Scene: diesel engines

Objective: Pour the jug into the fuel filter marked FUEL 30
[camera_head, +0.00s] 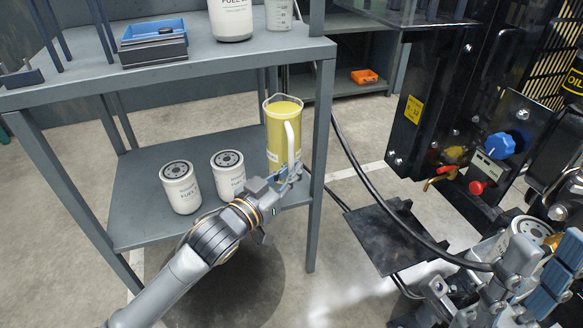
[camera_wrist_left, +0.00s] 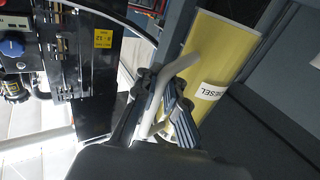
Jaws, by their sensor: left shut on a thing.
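A clear jug of yellow liquid (camera_head: 279,125) stands upright at the right end of the lower shelf; I cannot tell if it touches the shelf. My left gripper (camera_head: 290,178) is shut on its white handle. In the left wrist view the jug (camera_wrist_left: 217,50) has a DIESEL label, and the gripper (camera_wrist_left: 160,108) closes around the handle. Two white filters marked FUEL, a left one (camera_head: 181,190) and a right one (camera_head: 227,172), stand left of the jug; their numbers are unreadable. My right gripper (camera_head: 538,268) is at the lower right, its grip unclear.
The shelf's front right post (camera_head: 320,165) is beside the jug. A black hose (camera_head: 372,195) crosses toward the engine.

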